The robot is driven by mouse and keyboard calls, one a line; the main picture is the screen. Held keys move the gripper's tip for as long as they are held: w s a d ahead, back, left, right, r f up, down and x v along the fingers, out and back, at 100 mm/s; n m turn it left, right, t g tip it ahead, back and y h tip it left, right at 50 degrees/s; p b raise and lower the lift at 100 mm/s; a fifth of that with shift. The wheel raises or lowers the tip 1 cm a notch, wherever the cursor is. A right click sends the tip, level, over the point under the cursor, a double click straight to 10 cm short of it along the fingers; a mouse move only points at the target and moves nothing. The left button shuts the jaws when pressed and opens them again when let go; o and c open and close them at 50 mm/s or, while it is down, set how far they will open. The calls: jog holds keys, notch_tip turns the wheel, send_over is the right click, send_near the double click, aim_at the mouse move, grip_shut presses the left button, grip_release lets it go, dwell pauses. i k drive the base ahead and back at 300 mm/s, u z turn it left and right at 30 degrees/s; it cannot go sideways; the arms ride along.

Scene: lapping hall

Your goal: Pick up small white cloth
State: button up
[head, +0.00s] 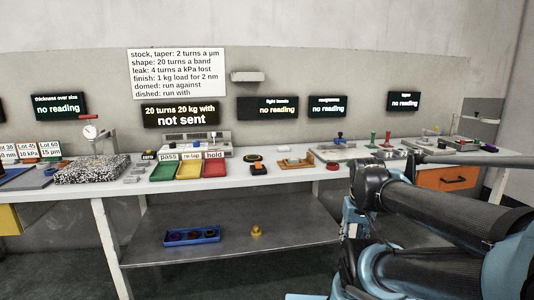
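I cannot make out a small white cloth for certain in the head view. The white worktable (300,175) runs along the wall and carries many small items, some too small to tell apart. My arm comes in from the right and covers part of the table's right side. My gripper is not in view, so its state and hold do not show.
Green, yellow and red trays (189,169) stand mid-table, beside a speckled slab (92,169). A blue tray (192,236) and a yellow item (256,231) lie on the lower shelf (290,240). An orange drawer (447,179) is at right. Dark screens hang behind.

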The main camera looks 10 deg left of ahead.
aim_at(282, 149)
jog(key=u, duration=0.1)
jog(key=i, duration=1)
jog(key=z, duration=0.05)
